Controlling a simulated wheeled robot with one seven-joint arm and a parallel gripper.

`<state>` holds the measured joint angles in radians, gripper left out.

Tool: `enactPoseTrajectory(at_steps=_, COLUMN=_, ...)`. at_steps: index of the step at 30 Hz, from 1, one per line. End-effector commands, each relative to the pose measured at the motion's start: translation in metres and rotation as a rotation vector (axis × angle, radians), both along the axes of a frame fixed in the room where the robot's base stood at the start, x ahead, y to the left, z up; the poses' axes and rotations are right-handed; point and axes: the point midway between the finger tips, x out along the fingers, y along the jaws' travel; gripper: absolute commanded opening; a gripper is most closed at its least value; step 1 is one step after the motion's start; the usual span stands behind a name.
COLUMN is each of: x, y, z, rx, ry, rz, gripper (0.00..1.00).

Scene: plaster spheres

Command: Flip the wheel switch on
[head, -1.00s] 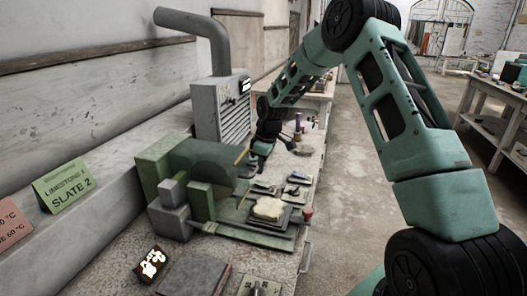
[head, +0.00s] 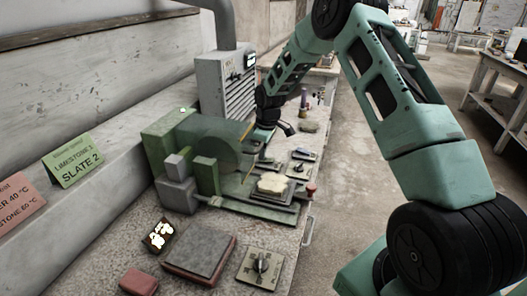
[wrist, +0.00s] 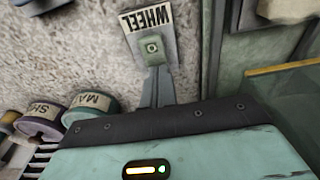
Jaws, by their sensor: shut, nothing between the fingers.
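The wheel switch (wrist: 152,48) shows in the wrist view as a small grey-green plate with a square knob, below a pale WHEEL label (wrist: 148,18) that reads upside down. My gripper (wrist: 155,72) is shut and empty, its narrow grey fingers pointing at the plate's lower end. Whether they touch it I cannot tell. In the head view my gripper (head: 288,129) is just right of the green cutting machine (head: 165,140) and its round wheel (head: 218,152). I cannot make out the wheel switch for certain in the head view, or whether it is on.
In the wrist view, lidded jars (wrist: 90,105) stand at the left and a green machine edge (wrist: 285,85) is close at the right.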

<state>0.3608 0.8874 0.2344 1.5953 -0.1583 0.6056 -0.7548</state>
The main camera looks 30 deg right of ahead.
Motion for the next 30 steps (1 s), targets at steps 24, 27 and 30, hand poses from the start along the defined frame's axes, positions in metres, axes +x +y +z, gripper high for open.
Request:
enactPoseTrajectory(at_steps=24, x=-0.014, y=-0.011, z=0.003, rx=0.000, ry=0.002, rz=-0.002, gripper=0.00)
enactPoseTrajectory(at_steps=27, x=-0.013, y=-0.011, z=0.005, rx=0.000, ry=0.002, rz=-0.002, gripper=0.00)
enactPoseTrajectory(at_steps=30, x=-0.013, y=-0.009, z=0.012, rx=-0.001, ry=0.001, rz=-0.001, gripper=0.00)
